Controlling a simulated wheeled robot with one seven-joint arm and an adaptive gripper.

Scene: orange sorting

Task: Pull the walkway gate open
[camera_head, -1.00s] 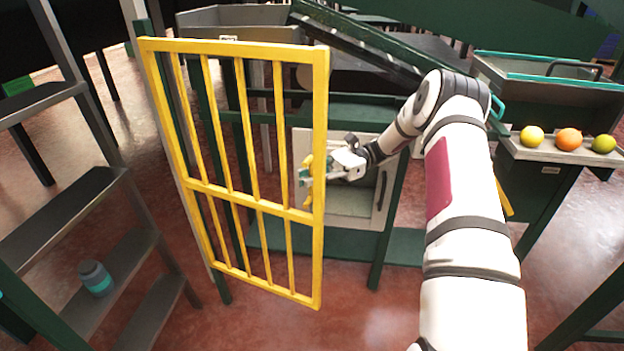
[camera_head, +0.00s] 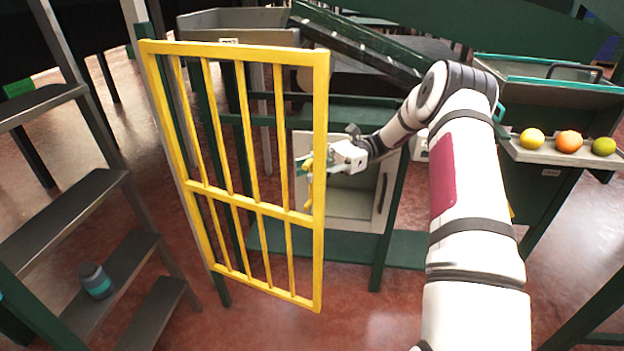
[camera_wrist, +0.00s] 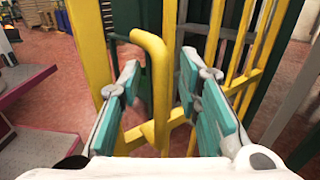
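The yellow barred walkway gate (camera_head: 321,130) stands upright left of centre in the head view, its left edge beside a post. Its bars also show in the wrist view (camera_wrist: 171,50). A bent yellow handle (camera_wrist: 160,85) on the gate lies between my gripper's teal-padded fingers. My gripper (camera_head: 316,168) is at the gate's right edge, at handle height. In the wrist view my gripper (camera_wrist: 165,105) is open around the handle, with gaps visible on both sides. The handle is partly hidden behind the gate's edge and my fingers in the head view.
Dark steps (camera_head: 65,208) with a teal-banded jar (camera_head: 95,281) stand left of the gate. A pale open bin (camera_head: 352,203) sits behind my gripper. A ledge (camera_head: 550,155) with several fruits is at right. Red floor in front of the gate is clear.

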